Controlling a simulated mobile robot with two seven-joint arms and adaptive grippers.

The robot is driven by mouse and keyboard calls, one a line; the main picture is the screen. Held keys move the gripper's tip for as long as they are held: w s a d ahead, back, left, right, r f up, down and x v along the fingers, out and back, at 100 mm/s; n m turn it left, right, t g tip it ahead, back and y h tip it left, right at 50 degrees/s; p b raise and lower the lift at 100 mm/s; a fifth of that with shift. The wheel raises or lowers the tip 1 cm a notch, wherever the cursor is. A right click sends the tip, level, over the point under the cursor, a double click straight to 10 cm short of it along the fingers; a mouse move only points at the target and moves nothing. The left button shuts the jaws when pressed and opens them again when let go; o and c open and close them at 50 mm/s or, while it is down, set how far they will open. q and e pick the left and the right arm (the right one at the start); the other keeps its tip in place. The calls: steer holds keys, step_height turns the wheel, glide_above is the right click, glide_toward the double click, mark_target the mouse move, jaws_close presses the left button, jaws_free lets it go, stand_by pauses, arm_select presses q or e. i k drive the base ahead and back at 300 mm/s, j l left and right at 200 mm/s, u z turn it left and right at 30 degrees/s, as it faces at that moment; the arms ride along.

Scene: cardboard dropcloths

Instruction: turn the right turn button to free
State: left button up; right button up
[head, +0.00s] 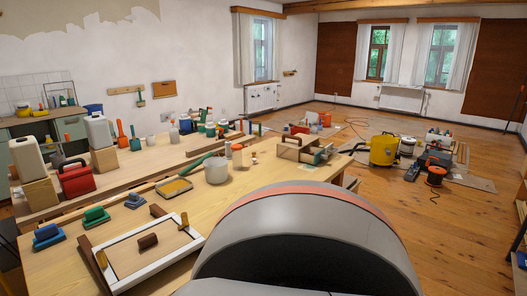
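A white frame (160,265) around a wood-coloured panel (125,262) lies on the near end of the long wooden table. A dark brown grip block (148,241) sits on the middle of the panel. A small orange-yellow turn button (184,220) is at the frame's right side, near its far right corner. A similar turn button (101,259) is at the left side. The view is too small to tell how far the right button overlaps the panel. Neither of my grippers is in view.
A brown block (157,210) stands beside the frame's far edge. Green (95,216) and blue (47,236) handled blocks lie to the left. A yellow tray (174,187) and a pale pot (216,170) stand farther back. My grey body covers the lower right.

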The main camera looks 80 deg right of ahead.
mark_target(183, 216)
steer(key=l+z, duration=0.2)
steer(key=z, duration=0.25)
steer(key=l+z, duration=0.2)
steer(key=z, duration=0.25)
steer(key=l+z, duration=0.2)
steer(key=z, duration=0.2)
steer(key=i+l+z, duration=0.1)
steer(key=l+z, duration=0.4)
steer(key=i+l+z, duration=0.15)
steer(key=l+z, duration=0.3)
steer(key=i+l+z, duration=0.3)
steer(key=i+l, duration=0.65)
steer(key=u, duration=2.5)
